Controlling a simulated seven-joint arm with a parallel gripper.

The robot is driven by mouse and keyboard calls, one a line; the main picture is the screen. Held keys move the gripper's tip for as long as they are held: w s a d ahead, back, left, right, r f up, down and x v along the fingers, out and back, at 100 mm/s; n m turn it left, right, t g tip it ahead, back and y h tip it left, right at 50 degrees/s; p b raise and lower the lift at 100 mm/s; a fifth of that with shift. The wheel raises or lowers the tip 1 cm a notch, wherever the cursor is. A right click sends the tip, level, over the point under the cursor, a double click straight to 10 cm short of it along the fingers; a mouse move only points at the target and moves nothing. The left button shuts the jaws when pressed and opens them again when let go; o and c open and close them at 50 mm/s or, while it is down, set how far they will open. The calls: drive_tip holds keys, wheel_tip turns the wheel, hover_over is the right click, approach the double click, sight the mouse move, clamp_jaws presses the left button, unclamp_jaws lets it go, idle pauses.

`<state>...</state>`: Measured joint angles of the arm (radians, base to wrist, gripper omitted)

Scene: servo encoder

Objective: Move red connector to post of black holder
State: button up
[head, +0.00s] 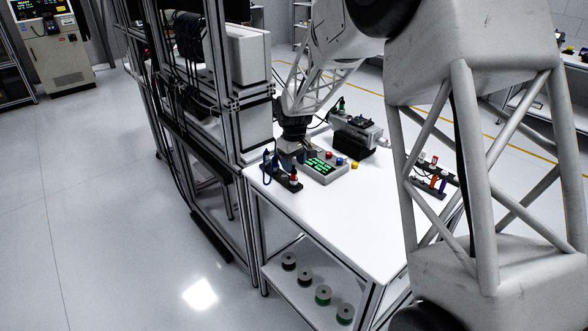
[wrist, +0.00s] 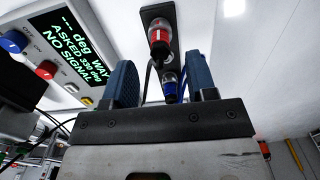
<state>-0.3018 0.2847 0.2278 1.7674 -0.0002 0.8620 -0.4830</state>
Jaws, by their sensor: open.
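The red connector (wrist: 158,42) stands upright on the black holder (wrist: 150,14) in the wrist view, at its far end. A blue connector (wrist: 170,85) stands nearer me, between or just below my fingers. In the head view the red connector (head: 294,177) is at the right end of the black holder (head: 284,184), near the table's left edge. My gripper (wrist: 162,75) is open, its two blue fingers apart. It is above the holder and short of the red connector, not touching it. In the head view the gripper (head: 290,157) partly hides the holder's back.
A control box (head: 325,168) with a green-lettered display and coloured knobs stands right of the holder; its screen reads "NO SIGNAL". A servo unit (head: 356,134) is behind it. Another black rack (head: 428,187) with coloured connectors is at right. The front white tabletop (head: 345,220) is clear.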

drive_tip(key=shift+r, duration=2)
drive_tip(key=shift+s+d+r, duration=0.15)
drive_tip(key=s+d+r+m, duration=0.2)
drive_tip(key=s+d+r, duration=0.25)
drive_tip(key=s, duration=0.25)
drive_tip(key=s+d+r+m+t, duration=0.1)
drive_tip(key=s+d+r, duration=0.3)
drive_tip(key=s+d, duration=0.25)
drive_tip(key=s+d+r+m, duration=0.2)
drive_tip(key=s+d+r, duration=0.3)
drive_tip(key=s, duration=0.3)
drive_tip(key=s+d+m, duration=0.2)
drive_tip(key=s+d, duration=0.2)
drive_tip(key=s, duration=0.9)
drive_tip(key=s+d+f+m+t, duration=0.1)
drive_tip(key=s+d, duration=0.3)
drive_tip(key=s, duration=0.9)
drive_tip(key=shift+m+t, duration=0.3)
drive_tip(key=shift+m, duration=0.3)
